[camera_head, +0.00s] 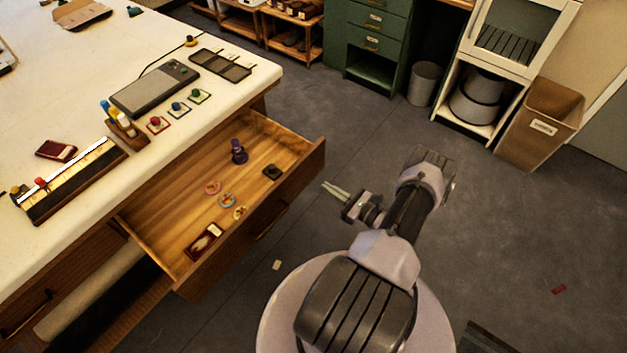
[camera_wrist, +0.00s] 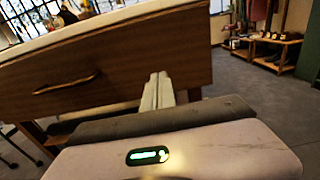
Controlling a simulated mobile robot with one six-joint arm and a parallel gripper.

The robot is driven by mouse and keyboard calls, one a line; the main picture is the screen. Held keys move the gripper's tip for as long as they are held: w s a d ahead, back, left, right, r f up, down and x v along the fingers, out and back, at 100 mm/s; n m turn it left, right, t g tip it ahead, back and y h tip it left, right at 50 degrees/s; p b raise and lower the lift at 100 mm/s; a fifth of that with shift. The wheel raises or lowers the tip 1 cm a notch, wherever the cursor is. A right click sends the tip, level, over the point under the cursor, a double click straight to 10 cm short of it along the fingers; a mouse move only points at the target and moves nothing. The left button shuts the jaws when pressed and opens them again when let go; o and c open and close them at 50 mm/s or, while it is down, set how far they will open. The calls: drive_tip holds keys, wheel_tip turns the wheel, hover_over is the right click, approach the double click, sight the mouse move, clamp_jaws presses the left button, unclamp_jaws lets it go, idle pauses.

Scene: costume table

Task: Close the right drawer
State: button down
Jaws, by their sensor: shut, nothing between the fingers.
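The right drawer (camera_head: 292,196) is pulled well out from under the white-topped table in the head view. Its wooden inside shows, with a purple spool-like piece, several small rings, a dark block and a small framed item in it. The drawer front (camera_wrist: 110,68) with its curved handle (camera_wrist: 66,85) fills the upper left of the wrist view. My gripper (camera_head: 336,190) is shut and empty. It is just right of the drawer front's far end in the head view. In the wrist view its fingers (camera_wrist: 158,84) overlap the front's lower right part; I cannot tell whether they touch.
The white table (camera_head: 200,115) carries a dark tablet-like device, small coloured pieces and a long ruler-like tool. A green cabinet (camera_head: 372,45), a grey bin (camera_head: 424,84) and a brown bin (camera_head: 541,122) stand at the back. Grey floor right of my arm is mostly clear.

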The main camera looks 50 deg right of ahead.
sight(306, 175)
drive_tip(key=w, duration=0.6)
drive_tip(key=shift+a+b, duration=0.1)
drive_tip(key=shift+b, duration=0.3)
drive_tip(key=shift+w, duration=0.1)
